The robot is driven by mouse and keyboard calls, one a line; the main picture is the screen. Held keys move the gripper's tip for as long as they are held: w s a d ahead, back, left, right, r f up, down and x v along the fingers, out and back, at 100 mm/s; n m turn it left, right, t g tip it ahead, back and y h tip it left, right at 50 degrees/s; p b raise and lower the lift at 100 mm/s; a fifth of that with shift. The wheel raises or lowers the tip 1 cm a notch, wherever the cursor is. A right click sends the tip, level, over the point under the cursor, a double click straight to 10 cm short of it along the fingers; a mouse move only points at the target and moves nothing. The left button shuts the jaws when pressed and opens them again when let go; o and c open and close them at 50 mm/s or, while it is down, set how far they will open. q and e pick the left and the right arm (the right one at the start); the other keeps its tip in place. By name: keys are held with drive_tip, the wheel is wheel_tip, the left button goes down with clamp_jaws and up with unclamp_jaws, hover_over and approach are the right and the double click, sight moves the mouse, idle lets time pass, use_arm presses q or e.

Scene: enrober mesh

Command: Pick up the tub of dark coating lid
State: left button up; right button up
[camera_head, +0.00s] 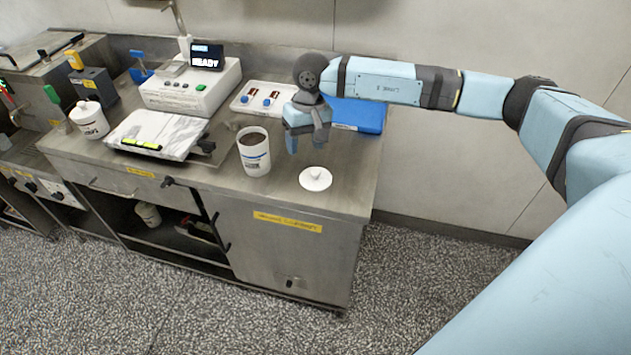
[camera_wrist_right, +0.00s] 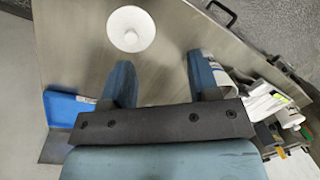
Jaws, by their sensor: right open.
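The white round lid (camera_head: 315,179) with a small knob lies flat on the steel counter, right of the open tub. It also shows in the right wrist view (camera_wrist_right: 131,29), beyond my fingertips. The tub of dark coating (camera_head: 254,151) is white, stands upright without a cover, and has dark content inside. My right gripper (camera_head: 307,142) is above the counter, behind the lid and right of the tub, pointing down. In the right wrist view its two blue fingers (camera_wrist_right: 160,78) are apart with nothing between them. My left gripper is not in view.
A blue flat case (camera_head: 357,115) lies behind my right gripper. A white tray (camera_head: 262,98) and a machine reading READY (camera_head: 191,86) stand at the back. Left of the tub is a marble slab (camera_head: 157,134). The counter around the lid is clear, close to the right edge.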

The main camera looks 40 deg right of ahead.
drive_tip(key=d+r+h, duration=0.1)
drive_tip(key=d+h, duration=0.1)
drive_tip(key=d, duration=0.2)
drive_tip(key=n, duration=0.1)
hover_over(316, 171)
wheel_tip(316, 171, down, 7)
drive_tip(key=shift+s+r+p, duration=0.1)
drive_tip(key=shift+s+p, duration=0.05)
drive_tip(key=shift+p, duration=0.3)
drive_tip(key=f, duration=0.3)
drive_tip(key=f+p, duration=0.1)
drive_tip(key=f, duration=0.2)
drive_tip(key=shift+w+f, duration=0.2)
drive_tip(key=shift+f, duration=0.05)
drive_tip(key=c, duration=1)
